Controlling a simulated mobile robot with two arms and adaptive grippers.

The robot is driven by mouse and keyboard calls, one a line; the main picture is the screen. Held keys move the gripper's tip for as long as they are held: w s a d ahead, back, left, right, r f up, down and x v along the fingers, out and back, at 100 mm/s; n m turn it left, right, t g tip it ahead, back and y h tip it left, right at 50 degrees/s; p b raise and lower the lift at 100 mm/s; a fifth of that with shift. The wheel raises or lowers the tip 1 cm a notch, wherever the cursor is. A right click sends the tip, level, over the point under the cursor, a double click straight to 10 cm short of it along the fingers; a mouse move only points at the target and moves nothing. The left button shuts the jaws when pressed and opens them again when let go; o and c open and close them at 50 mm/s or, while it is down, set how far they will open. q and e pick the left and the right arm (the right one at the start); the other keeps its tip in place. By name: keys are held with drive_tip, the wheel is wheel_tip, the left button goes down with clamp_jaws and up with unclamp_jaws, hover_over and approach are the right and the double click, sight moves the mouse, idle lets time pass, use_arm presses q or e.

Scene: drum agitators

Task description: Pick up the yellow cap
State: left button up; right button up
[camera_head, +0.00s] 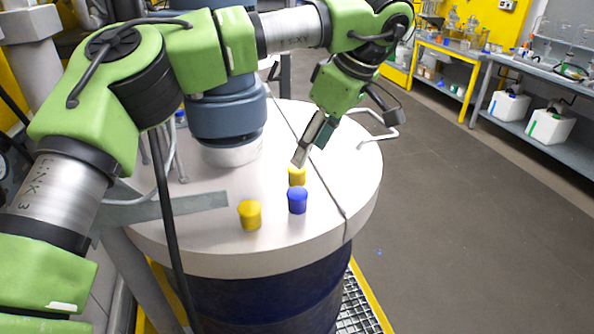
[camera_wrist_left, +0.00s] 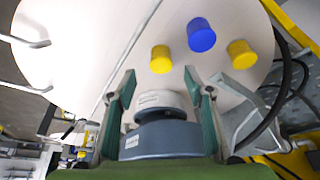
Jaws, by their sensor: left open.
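Two yellow caps and one blue cap (camera_head: 297,201) stand on the round white drum lid (camera_head: 215,240). One yellow cap (camera_head: 297,176) is behind the blue one, partly hidden by my gripper; the other yellow cap (camera_head: 250,215) is at the front left. My left gripper (camera_head: 308,154) is open and empty, above and beside the rear yellow cap. In the left wrist view, its fingers (camera_wrist_left: 160,78) are spread apart, and the rear yellow cap (camera_wrist_left: 161,59) appears just beyond and between their tips. The blue cap (camera_wrist_left: 201,35) and other yellow cap (camera_wrist_left: 242,54) lie to the right.
A blue-grey agitator motor (camera_head: 225,115) rises from the lid behind the caps, left of my gripper. A bent metal handle (camera_head: 380,135) sticks out at the lid's right edge. Open floor (camera_head: 450,220) is to the right, with lab benches (camera_head: 530,75) beyond.

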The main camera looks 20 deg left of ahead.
sight(297, 169)
use_arm(q)
drive_tip(key=shift+x, duration=0.8)
drive_tip(key=shift+w+a+f, duration=0.25)
drive_tip(key=shift+a, duration=0.05)
drive_tip(key=shift+s+p+x, duration=0.2)
drive_tip(key=shift+p+x, duration=0.65)
drive_tip(key=shift+x, duration=0.15)
drive_tip(key=x, duration=0.2)
drive_tip(key=shift+a+f+p, duration=0.2)
drive_tip(key=shift+a+p, duration=0.1)
drive_tip(key=shift+a+f, duration=0.15)
drive_tip(key=shift+f, duration=0.15)
drive_tip(key=c, duration=0.9)
use_arm(e)
drive_tip(key=w+r, duration=0.1)
drive_tip(key=r, duration=0.1)
drive_tip(key=shift+w+a+r, duration=0.3)
drive_tip(key=shift+w+a, duration=0.05)
drive_tip(key=shift+a, duration=0.05)
